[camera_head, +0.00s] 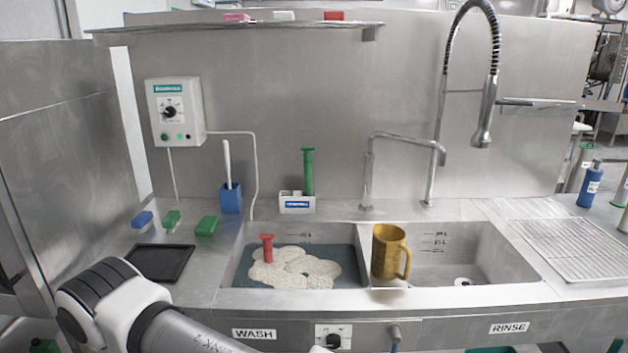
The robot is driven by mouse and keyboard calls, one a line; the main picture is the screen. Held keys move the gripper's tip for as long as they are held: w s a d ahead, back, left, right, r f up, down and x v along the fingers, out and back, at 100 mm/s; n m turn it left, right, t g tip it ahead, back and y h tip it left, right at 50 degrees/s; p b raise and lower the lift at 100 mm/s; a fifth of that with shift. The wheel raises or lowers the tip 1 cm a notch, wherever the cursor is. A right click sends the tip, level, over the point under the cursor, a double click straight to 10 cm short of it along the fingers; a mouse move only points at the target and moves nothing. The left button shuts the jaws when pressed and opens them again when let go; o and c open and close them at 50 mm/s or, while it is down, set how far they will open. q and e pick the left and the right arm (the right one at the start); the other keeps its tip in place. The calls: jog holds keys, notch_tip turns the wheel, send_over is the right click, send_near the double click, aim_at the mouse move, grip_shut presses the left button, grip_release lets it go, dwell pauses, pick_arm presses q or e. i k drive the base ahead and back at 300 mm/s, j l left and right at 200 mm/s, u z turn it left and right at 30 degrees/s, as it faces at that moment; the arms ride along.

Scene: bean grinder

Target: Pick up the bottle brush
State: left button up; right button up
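A tool with a green upright handle (308,172) stands in a white holder (297,204) on the ledge behind the sinks. A tool with a white upright handle (227,160) stands in a blue holder (231,199) to its left. The lower ends of both are hidden in their holders, so I cannot tell which is the bottle brush. A red-handled item (267,247) stands up out of the foamy wash basin, its lower end hidden. Part of my arm crosses the lower left, but neither gripper is in view.
A yellow mug (389,252) stands near the divider between the basins. Green (207,226) and blue (142,219) sponges and a black tray (160,263) lie on the left counter. A tall tap (436,130) rises behind. A wire rack (570,249) is at right.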

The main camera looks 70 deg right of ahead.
aim_at(225, 143)
jog(key=z, duration=1.75)
